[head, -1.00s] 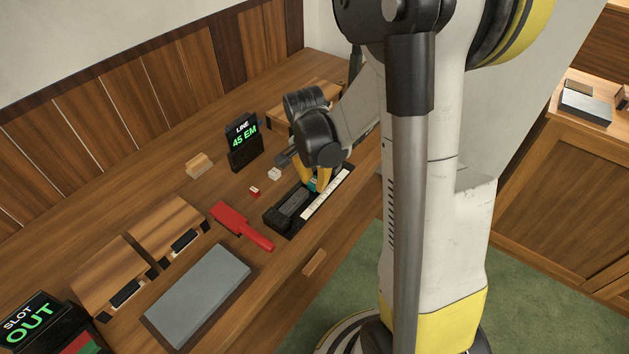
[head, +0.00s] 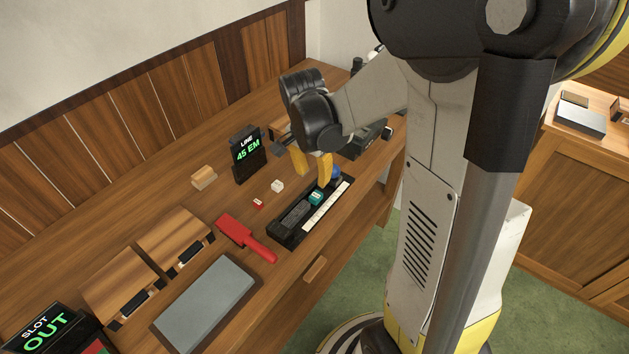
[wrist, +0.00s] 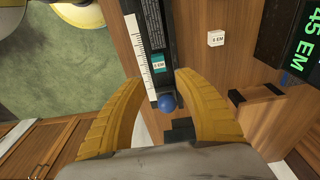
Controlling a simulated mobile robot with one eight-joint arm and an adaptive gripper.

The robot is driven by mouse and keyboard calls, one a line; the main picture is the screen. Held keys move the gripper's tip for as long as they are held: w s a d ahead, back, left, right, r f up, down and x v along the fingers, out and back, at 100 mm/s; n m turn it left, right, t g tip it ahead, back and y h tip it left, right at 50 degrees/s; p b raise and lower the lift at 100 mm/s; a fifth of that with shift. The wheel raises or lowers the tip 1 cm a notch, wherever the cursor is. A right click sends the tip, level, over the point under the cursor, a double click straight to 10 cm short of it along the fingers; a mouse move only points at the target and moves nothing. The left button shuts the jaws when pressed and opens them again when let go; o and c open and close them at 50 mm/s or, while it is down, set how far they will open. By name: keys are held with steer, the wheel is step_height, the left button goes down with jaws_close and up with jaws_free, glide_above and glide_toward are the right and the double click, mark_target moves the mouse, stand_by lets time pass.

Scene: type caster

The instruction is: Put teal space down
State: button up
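The teal space (head: 316,197) lies in the black composing stick (head: 293,215), beside its white ruler strip (head: 327,206). In the wrist view the teal space (wrist: 158,63) shows a pale label and sits between the stick's walls, near the blue knob (wrist: 167,101). My gripper (head: 312,173) is open and empty, just above the knob end of the stick. In the wrist view its yellow fingers (wrist: 155,72) are spread wide, with the teal space a little beyond the tips and not touched by them.
A small white block (head: 277,186) and a small red block (head: 258,203) lie behind the stick. A sign reading "LINE 45 EM" (head: 248,155) stands behind them. A red brush-like tool (head: 245,237) and a grey slab (head: 205,305) lie to the left. Wooden boxes stand further left.

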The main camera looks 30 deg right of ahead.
steer(key=s+a+r+n+t+y+p, duration=0.1)
steer(key=s+a+r+n+t, duration=0.5)
steer(key=s+a+r+n, duration=0.4)
step_height(320, 180, up, 4)
steer(key=a+n, duration=0.2)
steer(key=n, duration=0.2)
steer(key=shift+s+a+t, duration=0.25)
steer(key=shift+a+t, duration=0.05)
steer(key=shift+t, duration=0.1)
